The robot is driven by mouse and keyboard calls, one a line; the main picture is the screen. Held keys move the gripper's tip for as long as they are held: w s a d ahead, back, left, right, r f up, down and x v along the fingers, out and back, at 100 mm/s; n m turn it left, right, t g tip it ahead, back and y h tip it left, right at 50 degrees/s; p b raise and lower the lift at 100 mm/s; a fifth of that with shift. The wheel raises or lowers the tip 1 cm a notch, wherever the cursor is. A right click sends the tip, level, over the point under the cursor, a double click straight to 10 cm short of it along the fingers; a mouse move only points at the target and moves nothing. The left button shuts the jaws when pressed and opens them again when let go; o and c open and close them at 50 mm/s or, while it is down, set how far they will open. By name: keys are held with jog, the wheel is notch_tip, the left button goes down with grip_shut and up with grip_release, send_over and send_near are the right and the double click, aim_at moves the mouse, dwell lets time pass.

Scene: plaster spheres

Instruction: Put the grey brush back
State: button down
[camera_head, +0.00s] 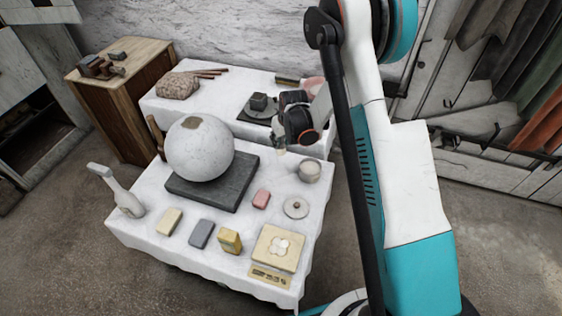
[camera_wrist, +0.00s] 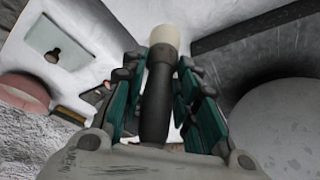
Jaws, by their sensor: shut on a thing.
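The grey brush (camera_wrist: 157,95) has a dark grey handle and a cream tip. In the wrist view it stands between the teal fingers of my gripper (camera_wrist: 160,72), which is shut on it, with the cream tip pointing away from the wrist. In the head view my gripper (camera_head: 282,138) is over the gap between the two cloth-covered tables, behind the pale pot (camera_head: 310,171). A small pale end shows below it there; the rest of the brush is hidden by the gripper.
A large plaster sphere (camera_head: 199,147) sits on a dark slab (camera_head: 239,180) left of my gripper. The front table holds a lid (camera_head: 296,207), scale (camera_head: 278,247), spray bottle (camera_head: 118,195) and several small blocks.

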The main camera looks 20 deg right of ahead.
notch_tip(320, 180, down, 11)
jog(key=b, duration=0.3)
jog(key=shift+r, duration=0.15)
jog(key=c, duration=1.2)
grip_release()
jog(key=shift+c, duration=0.2)
